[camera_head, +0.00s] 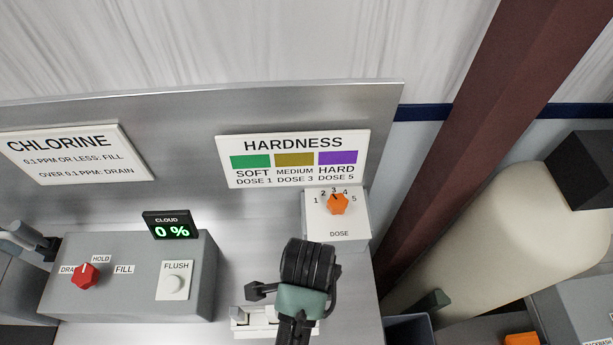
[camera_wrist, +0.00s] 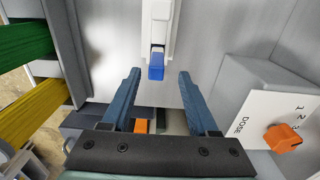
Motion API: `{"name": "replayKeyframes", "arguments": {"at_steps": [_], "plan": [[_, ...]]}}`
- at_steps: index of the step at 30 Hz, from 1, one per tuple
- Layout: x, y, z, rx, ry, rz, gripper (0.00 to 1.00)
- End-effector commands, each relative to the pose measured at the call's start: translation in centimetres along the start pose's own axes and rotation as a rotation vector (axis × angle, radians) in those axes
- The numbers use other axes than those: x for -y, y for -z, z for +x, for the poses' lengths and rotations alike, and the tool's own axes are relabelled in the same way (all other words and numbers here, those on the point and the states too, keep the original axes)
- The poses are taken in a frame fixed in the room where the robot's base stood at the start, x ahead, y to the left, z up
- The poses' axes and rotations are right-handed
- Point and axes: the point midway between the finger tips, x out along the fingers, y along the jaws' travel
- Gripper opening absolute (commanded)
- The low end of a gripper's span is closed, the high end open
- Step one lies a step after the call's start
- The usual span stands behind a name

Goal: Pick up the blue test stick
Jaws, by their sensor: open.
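In the wrist view, a blue piece (camera_wrist: 156,68), which looks like the end of the blue test stick, shows at the lower end of a white strip or holder (camera_wrist: 159,30). My gripper (camera_wrist: 160,74) is open, with one dark blue finger on each side of the blue piece. Gaps show on both sides, and I see no contact. How far the fingers reach past it in depth I cannot tell. In the head view my wrist covers this spot, and the blue stick is hidden there. A white rack (camera_head: 254,318) shows partly behind my wrist.
The dose box with its orange knob (camera_head: 337,204) stands close right of my wrist, and its knob shows in the wrist view (camera_wrist: 283,138). A grey control box (camera_head: 130,250) is at left. Green (camera_wrist: 25,41) and yellow (camera_wrist: 28,112) bars lie left in the wrist view.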

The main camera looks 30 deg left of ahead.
Motion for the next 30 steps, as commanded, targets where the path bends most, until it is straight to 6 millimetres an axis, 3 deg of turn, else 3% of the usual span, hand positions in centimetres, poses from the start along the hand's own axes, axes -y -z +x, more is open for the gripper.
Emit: {"name": "replayKeyframes", "arguments": {"at_steps": [3, 11, 20, 29, 30], "plan": [[0.0, 0.0, 1.5, 0.0, -0.002, 0.0, 0.6], [-0.3, -0.1, 3.2, 0.0, -0.002, -0.001, 0.6], [-0.6, -0.3, 7.0, -0.001, 0.001, -0.002, 0.6], [-0.5, -0.2, 7.5, -0.002, 0.004, -0.001, 0.6], [-0.5, -0.2, 7.5, -0.001, 0.004, -0.001, 0.55]]}}
